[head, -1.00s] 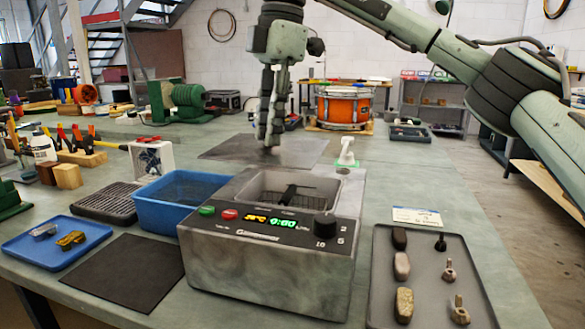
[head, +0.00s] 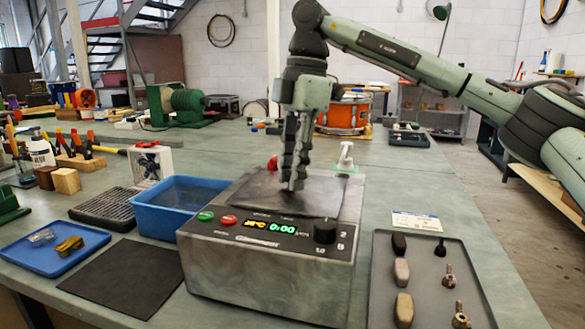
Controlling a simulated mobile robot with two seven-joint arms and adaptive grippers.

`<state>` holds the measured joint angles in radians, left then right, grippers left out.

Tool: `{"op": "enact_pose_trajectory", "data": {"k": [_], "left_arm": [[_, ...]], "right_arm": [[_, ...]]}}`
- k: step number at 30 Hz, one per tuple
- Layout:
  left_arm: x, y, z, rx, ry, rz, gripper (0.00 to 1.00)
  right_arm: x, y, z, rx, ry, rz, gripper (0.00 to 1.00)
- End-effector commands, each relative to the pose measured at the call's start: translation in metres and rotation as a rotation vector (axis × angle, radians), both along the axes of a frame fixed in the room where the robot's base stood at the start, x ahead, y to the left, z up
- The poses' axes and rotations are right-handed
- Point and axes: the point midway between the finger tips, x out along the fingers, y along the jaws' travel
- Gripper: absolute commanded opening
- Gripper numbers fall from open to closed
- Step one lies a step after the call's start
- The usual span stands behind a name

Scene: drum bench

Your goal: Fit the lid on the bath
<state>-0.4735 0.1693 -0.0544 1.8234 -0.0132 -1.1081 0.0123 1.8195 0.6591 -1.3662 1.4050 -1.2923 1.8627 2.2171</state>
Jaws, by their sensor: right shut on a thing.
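The bath (head: 262,272) is a grey metal box with a front panel of buttons, a green display and a black knob. The flat dark grey lid (head: 318,202) is over the bath's opening and hides the basket inside. It looks roughly level and lined up with the rim; I cannot tell whether it rests on it or hovers just above. My right gripper (head: 293,184) points straight down at the lid's middle, shut on the lid; its fingers hide the grip point. My left gripper is not in view.
A blue tub (head: 168,217) stands close against the bath's left side. A grey tray (head: 420,298) with several small parts lies at the right. A white bottle-like fixture (head: 345,158) and a red object (head: 272,163) are behind the bath.

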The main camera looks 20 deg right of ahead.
Motion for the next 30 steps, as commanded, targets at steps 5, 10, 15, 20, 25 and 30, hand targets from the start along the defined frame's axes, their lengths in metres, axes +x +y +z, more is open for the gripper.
{"op": "enact_pose_trajectory", "data": {"k": [5, 10, 15, 20, 25, 30], "left_arm": [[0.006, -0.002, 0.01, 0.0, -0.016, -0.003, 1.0], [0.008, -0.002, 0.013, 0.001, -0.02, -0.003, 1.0], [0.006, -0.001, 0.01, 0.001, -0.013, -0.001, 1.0], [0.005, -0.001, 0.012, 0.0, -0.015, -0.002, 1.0], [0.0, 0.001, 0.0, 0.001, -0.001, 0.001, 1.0], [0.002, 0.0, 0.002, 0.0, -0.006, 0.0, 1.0]], "right_arm": [[0.0, 0.0, -0.004, 0.001, 0.0, 0.0, 0.27], [0.0, 0.0, -0.004, 0.0, 0.0, 0.0, 0.43], [0.0, 0.0, -0.004, 0.0, 0.0, 0.0, 0.43], [0.0, 0.0, 0.003, 0.0, -0.001, 0.0, 0.43], [0.001, -0.003, 0.028, 0.002, -0.003, -0.001, 0.43], [0.002, -0.007, 0.057, 0.001, -0.002, 0.0, 0.43]]}}
